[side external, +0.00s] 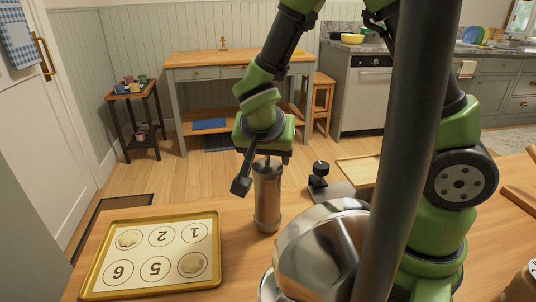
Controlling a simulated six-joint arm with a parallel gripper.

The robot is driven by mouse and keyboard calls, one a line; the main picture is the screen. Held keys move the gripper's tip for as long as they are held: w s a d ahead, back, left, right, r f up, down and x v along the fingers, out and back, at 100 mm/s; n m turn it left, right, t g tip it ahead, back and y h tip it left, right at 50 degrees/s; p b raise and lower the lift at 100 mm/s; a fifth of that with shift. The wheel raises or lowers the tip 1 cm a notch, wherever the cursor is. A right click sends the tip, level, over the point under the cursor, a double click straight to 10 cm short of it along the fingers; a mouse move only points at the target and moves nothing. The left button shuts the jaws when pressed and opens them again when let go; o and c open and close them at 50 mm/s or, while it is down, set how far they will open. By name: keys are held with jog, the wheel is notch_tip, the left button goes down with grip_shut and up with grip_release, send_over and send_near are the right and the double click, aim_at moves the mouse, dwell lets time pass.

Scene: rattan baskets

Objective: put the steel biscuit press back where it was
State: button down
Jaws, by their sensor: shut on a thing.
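The steel biscuit press (267,200) is an upright metal cylinder to the right of the tray, near the far side of the wooden worktop. My gripper (264,160) points down and is shut on the press's top end. The lower end of the press is at or just above the worktop; I cannot tell whether it touches. The gold-rimmed tray (215,240) lies at the left with a white sheet of numbered circles. 1, 2, 5 and 6 show upside down.
A shiny steel dome (325,250) stands right of the press, partly behind a dark vertical pole (405,150). A small black device (318,175) stands beyond it, near a wooden board (358,172). Bare worktop (238,225) shows between tray and press.

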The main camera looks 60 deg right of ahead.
jog(key=shift+f, duration=0.35)
jog(key=shift+c, duration=1.6)
grip_release()
jog(key=v, duration=1.1)
jog(key=s+r+n+t+y, duration=0.4)
jog(key=s+r+n+y, duration=0.2)
jog(key=s+n+y, duration=0.2)
jog(key=shift+s+a+r+n+t, duration=0.35)
jog(key=shift+s+n, duration=0.25)
jog(key=shift+s, duration=0.8)
